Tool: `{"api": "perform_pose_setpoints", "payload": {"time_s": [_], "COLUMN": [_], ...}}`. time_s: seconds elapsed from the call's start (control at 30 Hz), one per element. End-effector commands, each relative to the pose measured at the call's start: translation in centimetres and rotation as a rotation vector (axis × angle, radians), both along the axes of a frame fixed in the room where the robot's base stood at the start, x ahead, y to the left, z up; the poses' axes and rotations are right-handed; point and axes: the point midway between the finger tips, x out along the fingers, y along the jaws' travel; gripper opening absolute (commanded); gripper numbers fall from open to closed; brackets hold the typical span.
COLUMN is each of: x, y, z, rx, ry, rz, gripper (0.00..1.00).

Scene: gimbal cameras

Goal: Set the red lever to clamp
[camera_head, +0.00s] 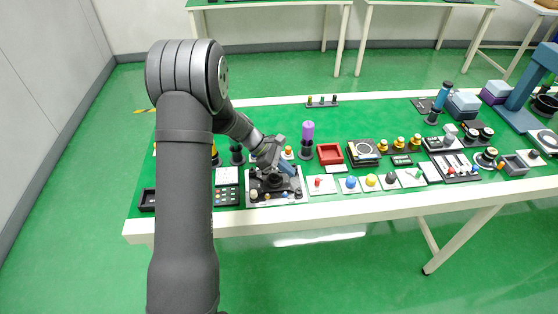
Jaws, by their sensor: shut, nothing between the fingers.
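A small red lever (318,182) stands on a white plate in the front row of the bench, just right of a black device (272,184) on a pale plate. Which setting it points to is too small to read. My gripper (283,168) is shut and empty. It points down and right over the black device, left of the red lever and apart from it in the picture. The fingertips are small and partly lost against the dark device.
White plates with blue (351,182), yellow (372,180) and dark knobs continue right of the lever. Behind stand a red tray (330,154), a purple cylinder (308,131) and a black box with a round dial (363,152). The green bench top (270,118) is mostly clear at the back.

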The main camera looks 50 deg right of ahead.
Motion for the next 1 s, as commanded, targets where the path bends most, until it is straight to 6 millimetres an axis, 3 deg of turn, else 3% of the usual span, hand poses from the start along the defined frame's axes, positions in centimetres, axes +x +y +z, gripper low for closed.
{"api": "perform_pose_setpoints", "payload": {"time_s": [0.13,0.4,1.0], "x": [-2.1,-5.0,-5.4], "y": [-0.9,-2.4,-2.6], "z": [-2.3,-1.9,-1.9], "rx": [0.001,-0.001,0.0], "ry": [0.001,-0.002,-0.002], "rz": [-0.003,-0.001,0.017], "gripper": [0.0,0.0,0.0]}}
